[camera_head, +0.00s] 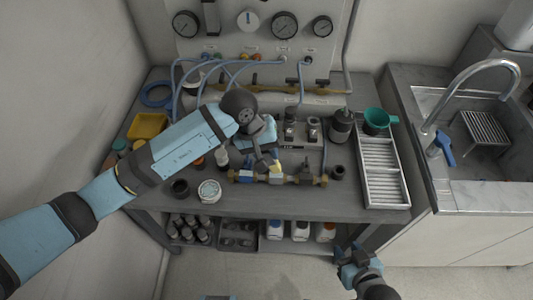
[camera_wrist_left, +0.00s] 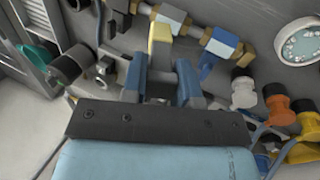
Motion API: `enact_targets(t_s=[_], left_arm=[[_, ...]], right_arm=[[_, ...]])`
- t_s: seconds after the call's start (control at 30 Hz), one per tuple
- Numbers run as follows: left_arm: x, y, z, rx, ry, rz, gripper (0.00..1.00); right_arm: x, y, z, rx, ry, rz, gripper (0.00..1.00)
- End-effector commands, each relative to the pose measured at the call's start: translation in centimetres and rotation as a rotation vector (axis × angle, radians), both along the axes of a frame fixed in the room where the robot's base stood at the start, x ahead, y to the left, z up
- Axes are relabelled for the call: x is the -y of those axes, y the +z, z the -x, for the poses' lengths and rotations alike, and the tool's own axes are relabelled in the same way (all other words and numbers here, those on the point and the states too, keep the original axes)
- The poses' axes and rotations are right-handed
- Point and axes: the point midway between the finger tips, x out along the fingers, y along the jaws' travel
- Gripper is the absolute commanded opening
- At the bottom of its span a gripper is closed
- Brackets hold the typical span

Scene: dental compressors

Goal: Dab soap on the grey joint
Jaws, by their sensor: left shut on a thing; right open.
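The gripper is over the brass pipe line (camera_head: 308,180) lying on the bench. I cannot tell whether the yellow tip touches the line. My right gripper (camera_head: 357,262) is open and empty, low in front of the bench.
A slatted metal tray (camera_head: 382,175) and a green funnel (camera_head: 377,117) are to the right. A yellow bin (camera_head: 147,126) is at the left. Gauges and blue hoses are behind.

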Motion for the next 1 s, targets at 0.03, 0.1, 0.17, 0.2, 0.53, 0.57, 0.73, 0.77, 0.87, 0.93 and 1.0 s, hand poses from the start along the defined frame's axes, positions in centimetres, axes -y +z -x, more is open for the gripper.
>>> enact_targets(t_s=[0.03, 0.1, 0.17, 0.2, 0.53, 0.57, 0.73, 0.77, 0.87, 0.93, 1.0], left_arm=[[0.0, 0.6, -0.1, 0.002, 0.0, 0.0, 0.04], [0.0, 1.2, -0.1, 0.002, -0.002, 0.0, 0.04], [0.0, 1.7, -0.1, 0.002, 0.0, 0.0, 0.04], [0.0, 2.0, -0.1, 0.002, 0.0, 0.0, 0.04], [0.0, 4.2, 0.0, 0.001, 0.0, 0.001, 0.04], [0.0, 4.3, -0.1, 0.001, 0.0, 0.001, 0.04], [0.0, 4.4, 0.0, 0.0, 0.0, 0.001, 0.04], [0.0, 4.4, 0.0, 0.0, 0.0, 0.001, 0.04], [0.0, 4.4, 0.0, 0.001, 0.0, 0.001, 0.04], [0.0, 4.4, 0.0, 0.001, 0.0, 0.001, 0.04], [0.0, 4.4, 0.0, 0.001, 0.0, 0.001, 0.04]], right_arm=[[0.0, 0.2, 0.0, 0.0, 0.0, 0.0, 0.4], [0.0, 0.4, 0.0, 0.0, 0.0, 0.0, 0.4], [0.0, 0.5, 0.0, 0.0, 0.0, 0.0, 0.4], [0.0, 0.6, 0.0, 0.0, 0.0, 0.0, 0.4], [0.0, 1.1, 0.0, 0.0, 0.0, 0.0, 0.4], [0.0, 1.1, 0.0, 0.0, 0.0, 0.0, 0.4], [0.0, 1.1, 0.0, 0.0, 0.001, -0.001, 0.4], [0.0, 1.1, 0.0, 0.0, 0.001, -0.001, 0.4], [0.0, 1.1, 0.0, 0.0, 0.001, -0.001, 0.4], [0.0, 1.1, 0.0, 0.0, 0.001, -0.001, 0.4], [0.0, 1.1, 0.0, 0.0, 0.001, -0.001, 0.4]])
